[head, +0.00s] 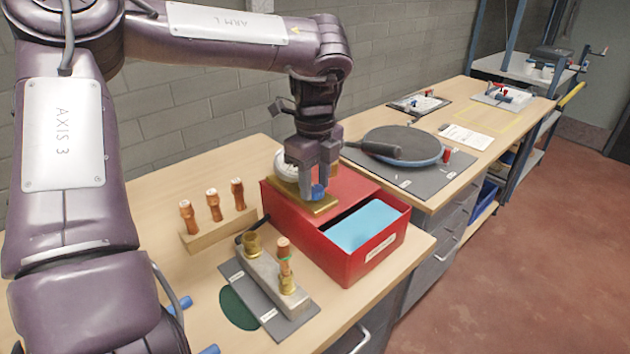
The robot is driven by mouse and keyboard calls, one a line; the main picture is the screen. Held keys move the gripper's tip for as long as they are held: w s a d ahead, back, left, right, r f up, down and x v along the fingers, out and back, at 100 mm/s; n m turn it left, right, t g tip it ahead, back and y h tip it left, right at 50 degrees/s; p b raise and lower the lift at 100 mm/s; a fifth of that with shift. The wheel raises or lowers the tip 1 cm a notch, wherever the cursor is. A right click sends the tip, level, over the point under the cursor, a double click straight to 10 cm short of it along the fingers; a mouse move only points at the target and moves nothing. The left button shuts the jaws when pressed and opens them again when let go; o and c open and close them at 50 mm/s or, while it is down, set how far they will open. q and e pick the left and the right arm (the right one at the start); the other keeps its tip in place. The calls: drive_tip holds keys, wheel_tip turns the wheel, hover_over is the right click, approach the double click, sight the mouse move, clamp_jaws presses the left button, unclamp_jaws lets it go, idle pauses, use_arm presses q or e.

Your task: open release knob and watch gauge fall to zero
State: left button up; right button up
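My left gripper (316,183) comes down from above over a red box (345,184). A small blue knob (319,193) shows right at its fingertips, by a brass block (315,208) on the box. I cannot tell whether the fingers are closed on the knob or only beside it. A round pale gauge (284,164) sits just behind the gripper at the brass block. The fingers partly hide it, and its needle cannot be read. My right gripper is not in view.
The red box has an open compartment with a blue insert (362,226). In front stands a grey block with brass fittings (262,268). A wooden rack (218,230) holds several copper pieces at left. A pan-like round tool (425,146) lies on a grey mat behind.

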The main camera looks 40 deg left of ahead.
sight(315, 188)
use_arm(q)
wheel_tip(315, 188, up, 8)
drive_tip(key=shift+f, duration=0.1)
idle(0.6)
drive_tip(key=shift+s+f, duration=0.1)
idle(0.4)
